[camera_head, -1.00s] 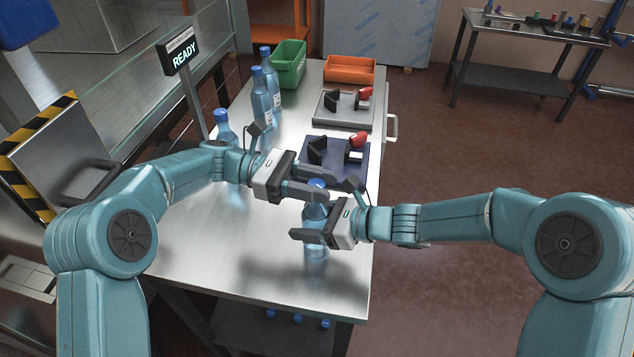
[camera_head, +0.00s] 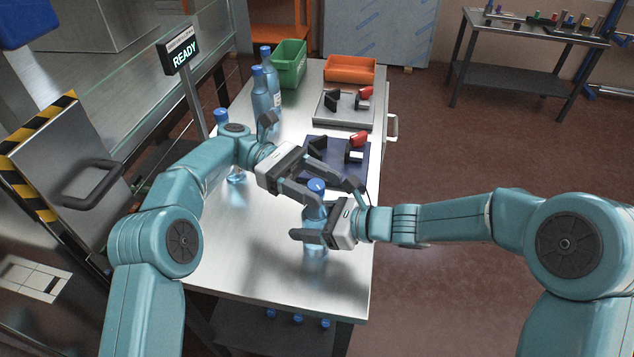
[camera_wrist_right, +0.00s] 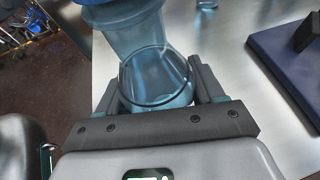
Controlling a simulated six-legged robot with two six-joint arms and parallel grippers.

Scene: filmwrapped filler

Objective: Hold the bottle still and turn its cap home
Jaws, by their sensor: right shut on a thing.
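The clear blue bottle (camera_head: 316,215) stands upright near the table's front right, its blue cap (camera_head: 317,185) on top with a small white mark. My right gripper (camera_head: 312,232) is shut around the bottle's body from the right. In the right wrist view the bottle (camera_wrist_right: 155,75) sits between the jaws (camera_wrist_right: 160,95). My left gripper (camera_head: 338,192) is open and empty at cap height. In the head view the cap shows between its two fingers; whether they touch it I cannot tell.
Several other blue-capped bottles (camera_head: 262,98) stand along the table's left side. A dark blue fixture plate (camera_head: 345,172) lies just behind, with a grey one (camera_head: 328,118) beyond. A green bin (camera_head: 290,62) and an orange tray (camera_head: 350,70) are at the back. A sign (camera_head: 180,55) reads READY.

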